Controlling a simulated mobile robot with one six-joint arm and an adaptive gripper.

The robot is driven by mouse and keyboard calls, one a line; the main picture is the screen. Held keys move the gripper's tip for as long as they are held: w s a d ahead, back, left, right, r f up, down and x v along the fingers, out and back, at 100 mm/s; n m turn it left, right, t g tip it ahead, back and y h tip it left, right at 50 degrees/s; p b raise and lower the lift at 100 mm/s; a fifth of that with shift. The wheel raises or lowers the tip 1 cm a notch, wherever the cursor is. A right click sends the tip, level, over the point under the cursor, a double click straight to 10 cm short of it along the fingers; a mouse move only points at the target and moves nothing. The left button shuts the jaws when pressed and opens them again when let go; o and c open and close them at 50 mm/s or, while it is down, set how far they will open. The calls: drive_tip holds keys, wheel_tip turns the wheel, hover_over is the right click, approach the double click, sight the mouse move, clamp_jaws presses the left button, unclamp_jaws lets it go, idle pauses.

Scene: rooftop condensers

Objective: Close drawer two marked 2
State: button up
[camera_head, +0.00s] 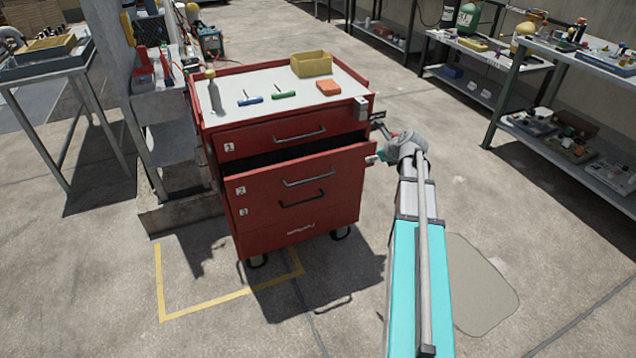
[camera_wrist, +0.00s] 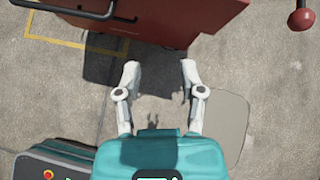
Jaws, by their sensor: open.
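A red tool cart (camera_head: 222,125) stands in the head view with drawers marked 1, 2 and 3. Drawer two (camera_head: 262,185), marked 2, is pulled out, and its dark inside shows above its front. Drawers one (camera_head: 255,138) and three (camera_head: 265,216) look shut. My gripper (camera_head: 378,156) is at the right of the cart, close to the right end of drawer two; contact cannot be told. In the wrist view my gripper (camera_wrist: 160,72) has its two pale fingers wide apart with only floor between them. A red front (camera_wrist: 185,22) with a dark handle (camera_wrist: 75,12) lies beyond the fingertips.
The cart top holds a yellow bin (camera_head: 311,64), an orange block (camera_head: 328,88), a grey bottle (camera_head: 214,95) and two T-handled tools. A shelf (camera_head: 160,105) stands close at the cart's left. Workbenches (camera_head: 560,65) line the right. Floor before the cart is mostly clear.

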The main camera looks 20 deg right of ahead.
sight(313, 180)
drive_tip(key=a+f+n+t+y+b, duration=0.1)
drive_tip(key=a+f+n+y+b, duration=0.3)
drive_tip(key=n+b, duration=0.5)
drive_tip(key=s+a+f+n+y+b, duration=0.1)
drive_tip(key=a+f+n+y+b, duration=0.3)
drive_tip(key=n, duration=0.9)
drive_tip(key=shift+s+a+f+t+y+b, duration=0.3)
drive_tip(key=shift+y+b, duration=0.8)
drive_tip(key=shift+b, duration=1.25)
drive_tip(key=shift+w, duration=0.2)
drive_tip(key=b+x, duration=0.2)
drive_tip(key=x, duration=1.1)
drive_tip(key=shift+w+a, duration=0.15)
drive_tip(key=shift+w, duration=0.2)
clamp_jaws()
